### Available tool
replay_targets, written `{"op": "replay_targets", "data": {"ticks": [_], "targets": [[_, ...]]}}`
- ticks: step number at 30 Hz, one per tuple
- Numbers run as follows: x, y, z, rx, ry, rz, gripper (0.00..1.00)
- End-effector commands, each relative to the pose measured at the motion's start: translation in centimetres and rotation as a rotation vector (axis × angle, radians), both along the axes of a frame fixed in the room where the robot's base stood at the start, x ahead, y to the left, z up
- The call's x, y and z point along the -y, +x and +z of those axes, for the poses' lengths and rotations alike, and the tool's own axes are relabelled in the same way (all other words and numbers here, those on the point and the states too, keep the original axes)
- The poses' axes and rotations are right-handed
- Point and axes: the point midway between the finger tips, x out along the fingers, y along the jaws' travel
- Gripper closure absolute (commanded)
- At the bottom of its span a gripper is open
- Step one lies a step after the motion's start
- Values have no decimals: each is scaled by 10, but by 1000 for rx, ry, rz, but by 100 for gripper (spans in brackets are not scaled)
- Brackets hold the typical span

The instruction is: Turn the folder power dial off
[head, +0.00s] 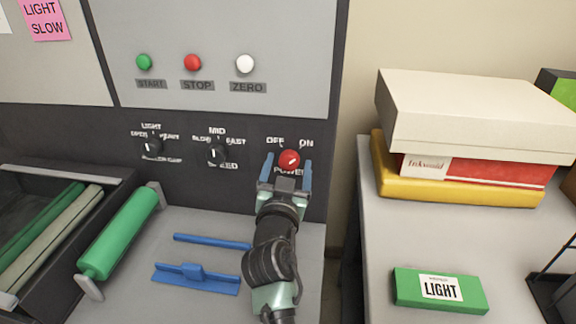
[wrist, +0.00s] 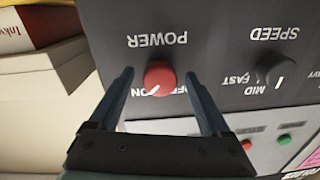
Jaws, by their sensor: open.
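The red power dial (head: 289,158) sits on the dark panel strip, between the OFF and ON labels above it and the POWER label below. Its white pointer line is turned to the upper right, towards ON. In the wrist view, which is upside down, the dial (wrist: 160,77) lies between my fingers, its line towards the ON side. My gripper (head: 288,163) is open, with one blue finger on each side of the dial. In the wrist view my gripper (wrist: 159,80) shows gaps beside the dial; contact is not visible.
The black speed dial (head: 217,153) and another black dial (head: 152,147) are to the left. Start (head: 144,62), stop (head: 192,62) and zero (head: 245,63) buttons are above. A green roller (head: 120,232) and blue tools (head: 195,279) lie below left. Stacked boxes (head: 470,115) stand right.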

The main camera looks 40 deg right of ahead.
Motion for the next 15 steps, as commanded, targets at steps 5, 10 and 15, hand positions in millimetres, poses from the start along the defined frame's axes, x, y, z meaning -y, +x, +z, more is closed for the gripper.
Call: {"op": "replay_targets", "data": {"ticks": [5,10,15], "targets": [[0,0,0,0,0,0,20],[0,0,0,0,0,0,51],[0,0,0,0,0,0,82]]}}
